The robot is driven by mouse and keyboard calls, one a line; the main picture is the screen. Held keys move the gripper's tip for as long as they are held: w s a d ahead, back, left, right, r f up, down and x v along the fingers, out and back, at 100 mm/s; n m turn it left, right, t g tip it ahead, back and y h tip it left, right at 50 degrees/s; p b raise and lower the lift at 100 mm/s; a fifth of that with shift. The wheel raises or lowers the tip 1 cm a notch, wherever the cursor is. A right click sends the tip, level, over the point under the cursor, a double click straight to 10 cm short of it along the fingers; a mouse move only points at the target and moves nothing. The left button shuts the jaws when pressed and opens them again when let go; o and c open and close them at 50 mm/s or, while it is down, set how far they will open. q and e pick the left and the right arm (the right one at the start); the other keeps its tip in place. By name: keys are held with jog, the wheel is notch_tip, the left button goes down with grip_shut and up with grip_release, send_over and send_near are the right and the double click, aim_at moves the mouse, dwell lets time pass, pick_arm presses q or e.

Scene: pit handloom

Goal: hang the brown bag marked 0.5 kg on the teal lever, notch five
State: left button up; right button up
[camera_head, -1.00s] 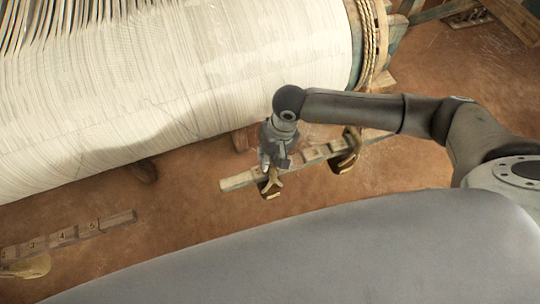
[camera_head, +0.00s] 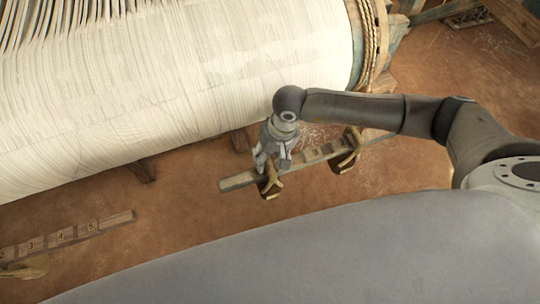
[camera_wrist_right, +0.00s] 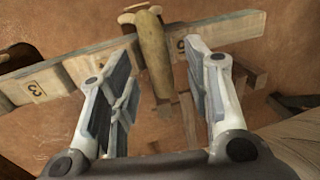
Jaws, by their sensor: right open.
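A wooden lever (camera_head: 232,182) with numbered blocks runs under my right gripper; no teal shows clearly on it. It also shows in the right wrist view (camera_wrist_right: 235,29), where 3 and 5 can be read. A brown bag (camera_head: 270,188) hangs at the lever, just below the gripper; its weight mark cannot be read. In the right wrist view the tan piece of this bag (camera_wrist_right: 153,52) stands between the fingers, beside the 5. My right gripper (camera_head: 272,164) is open around it, with gaps to both fingers (camera_wrist_right: 163,95). My left gripper is out of view.
Another brown bag (camera_head: 346,160) hangs further right on the same lever. A second numbered lever (camera_head: 110,220) lies at lower left, with a tan bag (camera_head: 28,267) by it. The large white warp roll (camera_head: 180,90) fills the back. Bare earth floor lies between the levers.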

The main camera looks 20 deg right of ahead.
notch_tip(320, 180, up, 12)
jog(key=d, duration=0.2)
jog(key=shift+d, duration=0.15)
jog(key=shift+f, duration=0.1)
